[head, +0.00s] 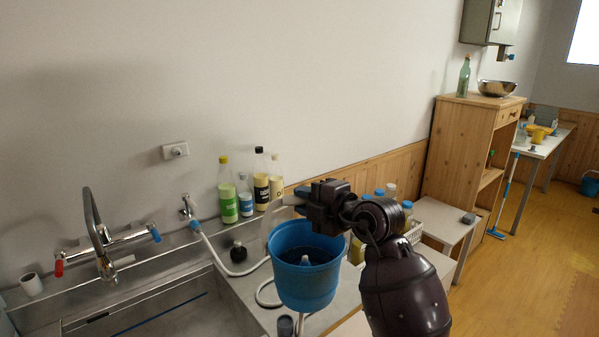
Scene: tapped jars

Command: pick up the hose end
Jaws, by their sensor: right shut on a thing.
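A white hose (237,272) runs from the wall tap (187,207) with a blue collar, down onto the steel counter, and loops behind and below the blue bucket (303,283). My right gripper (299,197) is above the bucket's far rim, pointing left. It is shut on a pale piece that sticks out to its left, which looks like the hose end (289,200). The jaws hide part of it, and the bucket hides part of the hose. My left gripper is not in view.
Several bottles (228,190) stand against the wall behind the bucket. A sink (150,310) with a mixer tap (98,235) lies at left.

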